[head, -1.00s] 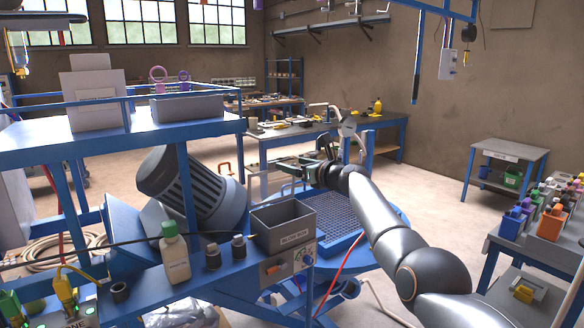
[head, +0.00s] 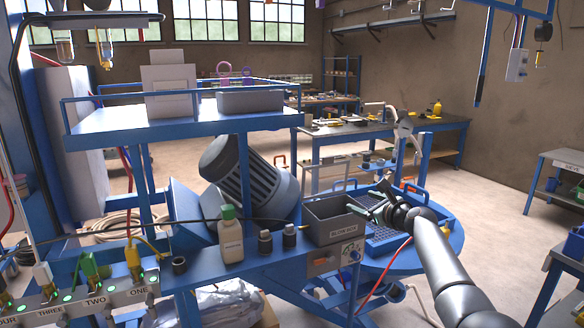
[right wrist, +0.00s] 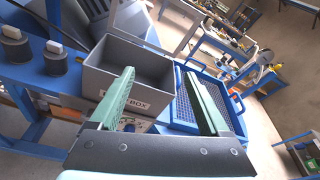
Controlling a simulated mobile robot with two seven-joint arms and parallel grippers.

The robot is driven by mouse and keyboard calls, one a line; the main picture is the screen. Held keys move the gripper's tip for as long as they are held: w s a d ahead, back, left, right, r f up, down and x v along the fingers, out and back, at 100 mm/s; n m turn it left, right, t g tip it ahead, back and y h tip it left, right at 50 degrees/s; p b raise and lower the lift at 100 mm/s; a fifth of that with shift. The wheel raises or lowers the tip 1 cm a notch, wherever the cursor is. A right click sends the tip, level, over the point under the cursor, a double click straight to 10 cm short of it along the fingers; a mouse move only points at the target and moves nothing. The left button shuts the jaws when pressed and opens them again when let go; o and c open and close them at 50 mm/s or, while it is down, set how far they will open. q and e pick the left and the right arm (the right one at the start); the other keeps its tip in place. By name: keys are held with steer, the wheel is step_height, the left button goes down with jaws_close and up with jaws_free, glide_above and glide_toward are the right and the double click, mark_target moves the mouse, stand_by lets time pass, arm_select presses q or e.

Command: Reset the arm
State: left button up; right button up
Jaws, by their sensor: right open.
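My right arm (head: 445,265) reaches in from the lower right in the head view. Its gripper (head: 364,208) is at the right edge of the grey labelled box (head: 335,231). In the right wrist view the two green fingers of this gripper (right wrist: 160,95) are spread wide with nothing between them. The left finger overlaps the grey box (right wrist: 100,72) in the picture, and the right finger overlaps the blue-rimmed grid tray (right wrist: 235,99). I cannot tell whether a finger touches the box. My left gripper is not in view.
A white bottle with a green cap (head: 230,240) and two small dark bottles stand left of the box on the blue bench. The round blue table (head: 447,243) lies behind my right gripper. A panel with numbered switches (head: 90,300) is at the lower left.

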steer(key=s+d+f+n+g+h, duration=0.1)
steer(key=s+f+n+g, duration=0.1)
steer(key=s+f+n, duration=0.95)
steer(key=s+d+f+n+g+h, duration=0.15)
steer(key=s+f, duration=0.55)
steer(key=f, duration=1.2)
steer(key=s+a+f+n, duration=0.2)
steer(key=s+f+n, duration=0.25)
steer(key=s, duration=0.35)
steer(key=s+a+f+n, duration=0.3)
steer(key=s+n, duration=0.2)
steer(key=s, duration=0.3)
steer(key=s+a+n+g, duration=0.1)
steer(key=s+n, duration=0.3)
steer(key=s, duration=0.5)
steer(key=s+a+n+g, duration=0.1)
steer(key=s+a+n, duration=0.3)
steer(key=s, duration=0.5)
steer(key=shift+a+r+y, duration=0.25)
steer(key=shift+r+y, duration=0.05)
steer(key=shift+y, duration=0.05)
